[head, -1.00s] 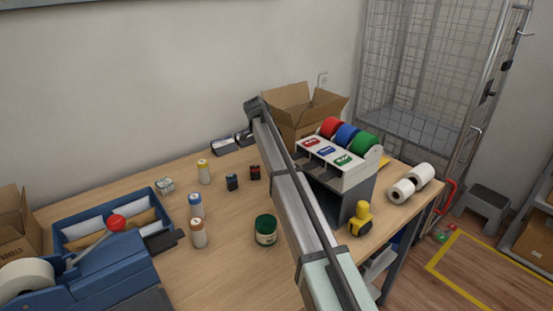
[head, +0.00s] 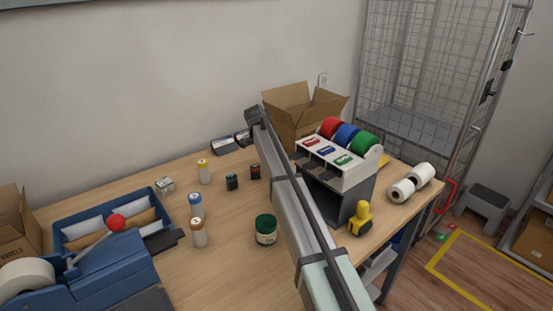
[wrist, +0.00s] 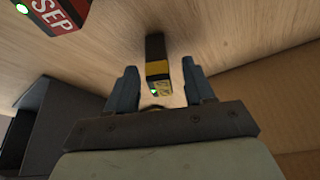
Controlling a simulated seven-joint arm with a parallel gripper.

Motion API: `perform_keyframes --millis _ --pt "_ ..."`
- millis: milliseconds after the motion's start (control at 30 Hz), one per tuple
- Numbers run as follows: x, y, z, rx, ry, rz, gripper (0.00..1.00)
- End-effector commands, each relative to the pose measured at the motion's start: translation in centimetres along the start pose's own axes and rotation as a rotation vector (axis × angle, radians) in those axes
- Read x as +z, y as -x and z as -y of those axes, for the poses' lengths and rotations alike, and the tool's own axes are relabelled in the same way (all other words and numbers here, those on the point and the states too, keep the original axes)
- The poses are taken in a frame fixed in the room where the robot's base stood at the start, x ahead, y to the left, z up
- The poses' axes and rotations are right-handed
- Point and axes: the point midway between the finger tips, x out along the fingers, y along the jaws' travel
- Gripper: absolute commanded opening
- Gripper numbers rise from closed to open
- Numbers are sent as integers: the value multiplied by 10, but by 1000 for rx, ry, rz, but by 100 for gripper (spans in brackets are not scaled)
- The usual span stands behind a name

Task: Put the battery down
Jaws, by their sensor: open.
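My gripper (wrist: 157,86) is open, with one finger on each side of the battery. A gap shows between each finger and the battery. In the head view my arm hides my gripper, and I cannot make out the battery there.
A red block marked SEP (wrist: 52,14) lies at the upper left of the wrist view. Cardboard (wrist: 285,85) is close on the right. In the head view, an open carton (head: 292,112) and a tape dispenser (head: 345,170) stand right of my arm. A green-lidded jar (head: 266,230) stands left of it.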

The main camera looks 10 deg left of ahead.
Motion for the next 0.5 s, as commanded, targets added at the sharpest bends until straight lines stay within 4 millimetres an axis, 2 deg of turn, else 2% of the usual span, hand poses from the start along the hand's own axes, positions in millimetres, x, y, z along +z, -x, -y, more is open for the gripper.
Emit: perform_keyframes --millis 267,367,500 --pt "-1 7 0 0 0 0 53" --pt "-1 19 1 -1 0 0 53" --pt "-1 45 1 -2 1 0 53"
